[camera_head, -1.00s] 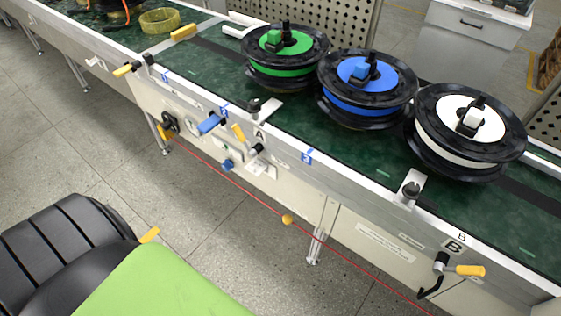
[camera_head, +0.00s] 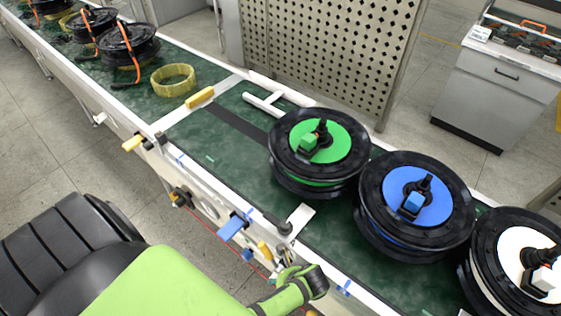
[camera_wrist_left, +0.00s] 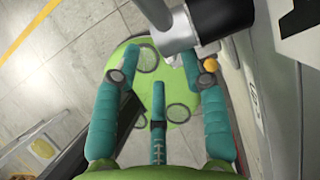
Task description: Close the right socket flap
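A blue flap (camera_head: 231,227) sticks out from the side of the bench beneath the conveyor edge in the head view. A smaller blue part (camera_head: 247,254) is just below it. I cannot tell for sure which is the right socket flap. A green arm part of mine (camera_head: 290,290) reaches up beside the bench, right of and below the flap; its fingers are not discernible there. The flap is not clearly identifiable in that view. My right gripper is not seen.
In the wrist view a grey cylinder (camera_wrist_left: 188,22) is close to the right finger, with a yellow ball (camera_wrist_left: 210,66) behind. Open floor lies left.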

